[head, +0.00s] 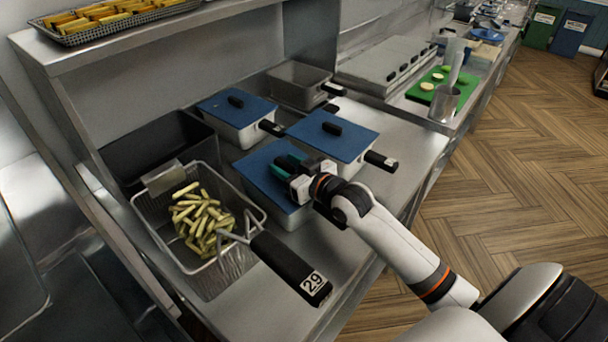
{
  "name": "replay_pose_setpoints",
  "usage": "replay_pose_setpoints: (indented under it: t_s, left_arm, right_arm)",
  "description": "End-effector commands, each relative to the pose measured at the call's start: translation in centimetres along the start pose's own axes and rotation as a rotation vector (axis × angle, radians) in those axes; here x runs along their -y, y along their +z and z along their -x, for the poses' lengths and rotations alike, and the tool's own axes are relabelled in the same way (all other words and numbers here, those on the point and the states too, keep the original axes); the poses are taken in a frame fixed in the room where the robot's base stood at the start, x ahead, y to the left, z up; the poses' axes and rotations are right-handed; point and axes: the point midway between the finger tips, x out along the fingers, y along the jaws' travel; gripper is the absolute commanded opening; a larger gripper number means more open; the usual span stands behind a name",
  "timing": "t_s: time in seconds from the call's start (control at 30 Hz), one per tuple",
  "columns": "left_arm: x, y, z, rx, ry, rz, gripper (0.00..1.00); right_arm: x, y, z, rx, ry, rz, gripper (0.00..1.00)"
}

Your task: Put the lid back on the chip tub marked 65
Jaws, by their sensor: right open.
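My right gripper (290,168) is open, with its fingers over the front blue lid (262,160), around or beside its knob; I cannot tell which. The handle labels are too small to read, so I cannot tell which tub is 65.
A wire basket of chips (150,208), its black handle (285,268) marked 29, stands front left. A tray of chips (75,36) sits on the upper shelf. Some bare counter shows right of the tubs.

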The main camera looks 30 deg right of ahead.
Motion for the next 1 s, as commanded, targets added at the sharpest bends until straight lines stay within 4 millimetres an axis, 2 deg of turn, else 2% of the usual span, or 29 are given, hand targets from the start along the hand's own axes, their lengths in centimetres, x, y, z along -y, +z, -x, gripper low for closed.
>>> replay_pose_setpoints:
  t_s: [0.3, 0.5, 0.7, 1.0]
  left_arm:
    - [0.0, 0.0, -1.1, 0.001, 0.0, 0.0, 0.47]
    - [0.1, -0.1, -1.4, 0.001, 0.0, 0.0, 0.47]
    - [0.1, -0.1, -1.6, 0.001, 0.0, 0.001, 0.47]
    - [0.1, 0.0, -1.5, 0.002, 0.0, 0.002, 0.47]
  right_arm:
    - [0.0, -0.4, 6.4, -0.005, 0.001, 0.001, 0.43]
    - [0.0, -0.3, 9.4, -0.005, 0.001, -0.001, 0.43]
    - [-0.1, -0.1, 10.6, -0.003, 0.001, 0.001, 0.43]
    - [-0.1, -0.1, 10.7, -0.002, 0.001, 0.0, 0.43]
